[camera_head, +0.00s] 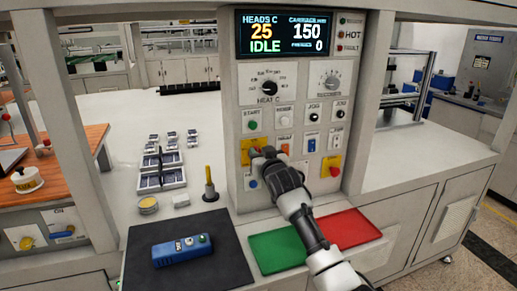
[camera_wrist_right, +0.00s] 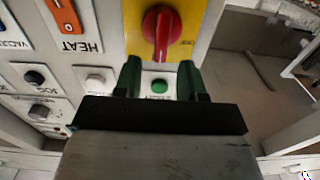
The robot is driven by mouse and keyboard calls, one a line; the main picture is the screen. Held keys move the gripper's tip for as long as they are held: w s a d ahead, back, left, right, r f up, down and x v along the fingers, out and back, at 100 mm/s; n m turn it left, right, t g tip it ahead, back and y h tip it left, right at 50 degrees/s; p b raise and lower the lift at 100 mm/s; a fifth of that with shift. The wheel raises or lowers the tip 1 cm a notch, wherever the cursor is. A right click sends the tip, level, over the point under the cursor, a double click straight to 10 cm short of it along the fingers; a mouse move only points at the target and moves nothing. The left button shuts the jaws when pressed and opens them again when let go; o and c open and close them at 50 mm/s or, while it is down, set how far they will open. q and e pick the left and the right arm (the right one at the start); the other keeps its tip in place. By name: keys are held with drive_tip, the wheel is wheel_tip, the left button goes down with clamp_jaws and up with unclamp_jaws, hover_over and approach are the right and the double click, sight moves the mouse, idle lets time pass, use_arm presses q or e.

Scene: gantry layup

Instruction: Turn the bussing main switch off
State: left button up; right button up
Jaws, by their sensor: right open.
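A red rotary knob (camera_wrist_right: 161,27) on a yellow plate (camera_wrist_right: 187,45) shows at the top of the right wrist view; its label is unreadable. In the head view its yellow plate (camera_head: 246,146) is on the control panel's left side, the knob mostly hidden by my right gripper (camera_head: 264,160). In the wrist view this gripper (camera_wrist_right: 160,80) is open, its dark green fingers either side of a green button (camera_wrist_right: 159,87), tips close to the knob's lower end. I cannot tell contact. Another yellow plate with a red knob (camera_head: 333,170) sits at the panel's lower right. My left gripper is not in view.
The panel has a HEAT rocker (camera_wrist_right: 68,15), several push buttons, and a display (camera_head: 285,33) reading IDLE. A green tray (camera_head: 276,251) and a red tray (camera_head: 348,228) lie below. A dark mat (camera_head: 140,235) holds a blue device (camera_head: 182,250).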

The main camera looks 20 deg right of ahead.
drive_tip(key=shift+w, duration=1.1)
clamp_jaws()
